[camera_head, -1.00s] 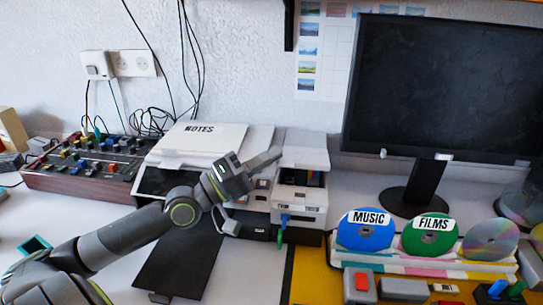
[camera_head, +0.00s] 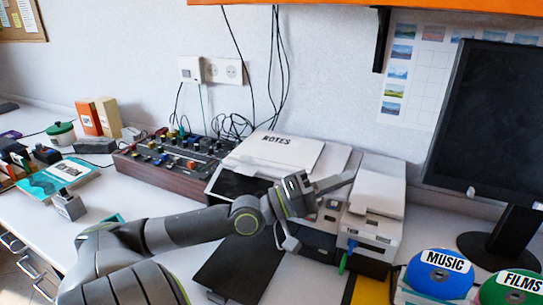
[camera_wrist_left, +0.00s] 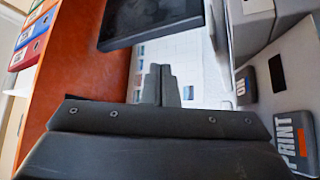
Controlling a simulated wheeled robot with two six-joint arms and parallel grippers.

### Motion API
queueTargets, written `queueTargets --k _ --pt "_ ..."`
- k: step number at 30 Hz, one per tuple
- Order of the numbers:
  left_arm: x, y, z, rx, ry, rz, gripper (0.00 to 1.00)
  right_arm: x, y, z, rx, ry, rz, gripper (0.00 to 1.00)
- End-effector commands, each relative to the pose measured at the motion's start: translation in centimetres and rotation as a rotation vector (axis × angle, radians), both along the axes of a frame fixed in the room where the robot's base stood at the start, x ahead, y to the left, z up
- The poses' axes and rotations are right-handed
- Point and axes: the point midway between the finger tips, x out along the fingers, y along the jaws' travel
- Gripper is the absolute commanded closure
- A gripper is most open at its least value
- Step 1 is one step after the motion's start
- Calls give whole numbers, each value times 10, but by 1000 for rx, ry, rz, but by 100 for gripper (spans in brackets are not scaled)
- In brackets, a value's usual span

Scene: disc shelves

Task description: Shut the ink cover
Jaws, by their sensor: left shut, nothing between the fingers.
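The printer (camera_head: 370,232) stands right of the middle in the head view. Its white ink cover (camera_head: 378,190) sits on top, with only a thin dark strip between it and the front panel. I cannot tell whether it is fully shut; no coloured cartridges show. My left gripper (camera_head: 346,181) is shut and empty, its fingertips by the cover's left side; contact cannot be told. In the left wrist view its shut fingers (camera_wrist_left: 161,85) point up, and a PRINT button (camera_wrist_left: 292,142) shows on a grey surface at the right. My right gripper is not in view.
The monitor (camera_head: 490,130) stands on the right, behind the MUSIC disc (camera_head: 438,272) and FILMS disc (camera_head: 512,285). A mixer (camera_head: 175,165) and the NOTES sheet (camera_head: 281,150) lie to the left. An orange shelf (camera_head: 330,4) hangs above. A black tray (camera_head: 240,270) sticks out in front.

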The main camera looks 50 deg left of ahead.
Motion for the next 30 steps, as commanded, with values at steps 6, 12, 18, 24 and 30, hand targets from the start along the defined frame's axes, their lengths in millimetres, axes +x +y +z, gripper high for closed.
queueTargets --k 6,12,18,24,30 --pt "-18 9 -10 6 5 -4 100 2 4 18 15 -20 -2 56" --pt "-35 19 -16 6 7 -2 100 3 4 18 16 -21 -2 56" --pt "-53 30 -21 2 7 1 100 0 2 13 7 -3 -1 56" --pt "-72 41 -28 0 7 0 100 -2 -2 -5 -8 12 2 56" --pt "-93 53 -36 1 6 0 100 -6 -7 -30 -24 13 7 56"
